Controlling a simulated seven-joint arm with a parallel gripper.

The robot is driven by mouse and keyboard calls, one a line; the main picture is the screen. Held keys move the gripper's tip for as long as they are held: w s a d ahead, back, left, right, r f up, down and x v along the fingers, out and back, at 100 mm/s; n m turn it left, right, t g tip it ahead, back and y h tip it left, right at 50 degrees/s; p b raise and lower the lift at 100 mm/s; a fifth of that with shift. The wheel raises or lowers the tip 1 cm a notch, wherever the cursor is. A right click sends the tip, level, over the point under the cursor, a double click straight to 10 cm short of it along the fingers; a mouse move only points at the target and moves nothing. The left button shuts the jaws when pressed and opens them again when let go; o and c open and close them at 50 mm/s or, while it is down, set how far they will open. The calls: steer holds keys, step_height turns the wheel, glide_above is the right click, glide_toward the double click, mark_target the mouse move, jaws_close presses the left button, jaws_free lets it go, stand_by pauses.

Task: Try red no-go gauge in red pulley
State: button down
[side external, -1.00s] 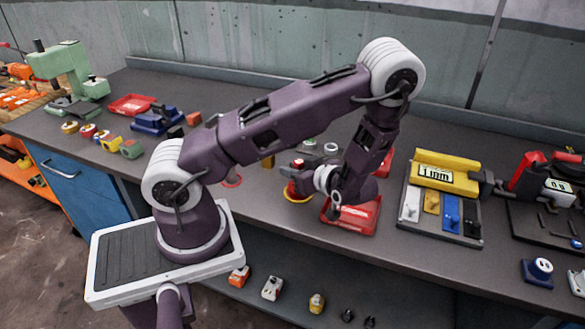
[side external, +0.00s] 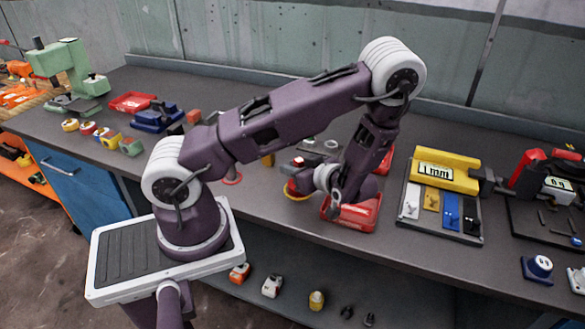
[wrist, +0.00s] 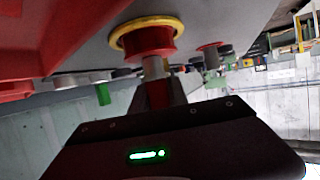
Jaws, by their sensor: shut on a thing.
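The red pulley (wrist: 150,42) rests on a yellow ring (wrist: 172,21) on the bench; the wrist view shows the bench upside down. In the side view the pulley (side external: 292,188) is partly hidden by my wrist. My gripper (wrist: 158,92) is shut on the red no-go gauge (wrist: 158,97), whose red body shows between the fingers. The gauge's grey pin end (wrist: 153,67) lines up with the middle of the pulley and meets its face. I cannot tell whether the pin has entered the bore.
A red tray (side external: 352,218) stands close to the right of the pulley. A red ring (side external: 232,179) lies to the left. A rack with a yellow gauge block (side external: 446,171) stands farther right. Bare bench (side external: 270,212) lies in front of the pulley.

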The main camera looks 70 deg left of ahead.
step_height(320, 180, up, 7)
stand_by(0.9)
steer(key=shift+f, duration=2.7)
steer(key=shift+f, duration=0.85)
steer(key=shift+r, duration=0.1)
stand_by(0.7)
step_height(320, 180, up, 7)
stand_by(0.9)
